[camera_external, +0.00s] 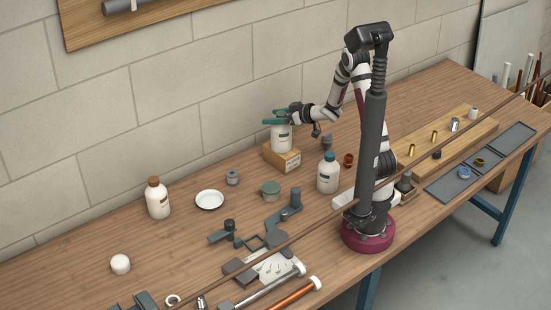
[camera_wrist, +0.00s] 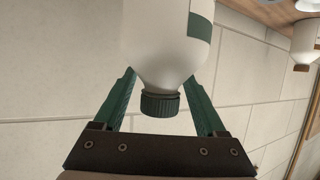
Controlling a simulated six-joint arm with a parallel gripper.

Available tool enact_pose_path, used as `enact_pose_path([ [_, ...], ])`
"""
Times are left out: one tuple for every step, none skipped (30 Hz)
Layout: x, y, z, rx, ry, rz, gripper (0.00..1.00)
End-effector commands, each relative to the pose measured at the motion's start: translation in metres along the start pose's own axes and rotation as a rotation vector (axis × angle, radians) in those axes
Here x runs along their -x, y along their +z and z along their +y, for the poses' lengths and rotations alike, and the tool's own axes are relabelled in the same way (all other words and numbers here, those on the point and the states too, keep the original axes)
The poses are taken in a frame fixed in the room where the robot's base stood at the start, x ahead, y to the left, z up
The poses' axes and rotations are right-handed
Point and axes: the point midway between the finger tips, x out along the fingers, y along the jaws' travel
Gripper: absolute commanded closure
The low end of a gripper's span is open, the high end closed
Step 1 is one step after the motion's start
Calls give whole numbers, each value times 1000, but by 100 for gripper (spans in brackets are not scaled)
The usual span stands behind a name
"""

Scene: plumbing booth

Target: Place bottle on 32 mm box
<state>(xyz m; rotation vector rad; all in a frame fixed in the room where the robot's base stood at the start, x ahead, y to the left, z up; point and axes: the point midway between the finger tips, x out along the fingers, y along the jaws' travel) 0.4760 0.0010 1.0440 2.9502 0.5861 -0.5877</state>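A white bottle (camera_external: 281,138) with a label stands upright at or just above the top of the small tan box (camera_external: 282,157). I cannot tell whether its base touches the box. My gripper (camera_external: 279,117) reaches in from the right, its green fingers around the bottle's upper part. In the wrist view the bottle (camera_wrist: 160,45) appears inverted, with its dark green ribbed cap (camera_wrist: 160,104) toward me. The gripper (camera_wrist: 160,85) has one finger at each side, shut on the bottle; the fingertips are hidden behind it. The box is not visible in the wrist view.
Another white bottle (camera_external: 328,173) with a grey-green cap stands right of the box. A brown-capped bottle (camera_external: 158,198) and a white dish (camera_external: 209,200) are left. The block wall is close behind.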

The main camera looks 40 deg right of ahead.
Motion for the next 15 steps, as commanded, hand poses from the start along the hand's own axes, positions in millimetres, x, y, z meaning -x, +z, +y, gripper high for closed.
enact_pose_path([
  [0,0,0,0,0,0,26],
  [0,0,0,0,0,0,26],
  [0,0,0,0,0,0,26],
  [0,0,0,0,0,0,26],
  [1,-2,0,1,0,1,26],
  [3,-5,0,2,0,2,26],
  [8,-4,1,1,2,1,26],
  [14,-4,2,0,4,1,26],
  [24,-4,1,0,3,1,26],
  [31,-4,1,-1,5,2,26],
  [39,-4,1,0,4,2,26],
  [48,-4,1,0,4,2,26],
  [54,-4,1,0,4,2,26],
  [59,-4,1,0,4,1,26],
  [66,-4,2,-1,4,2,26],
])
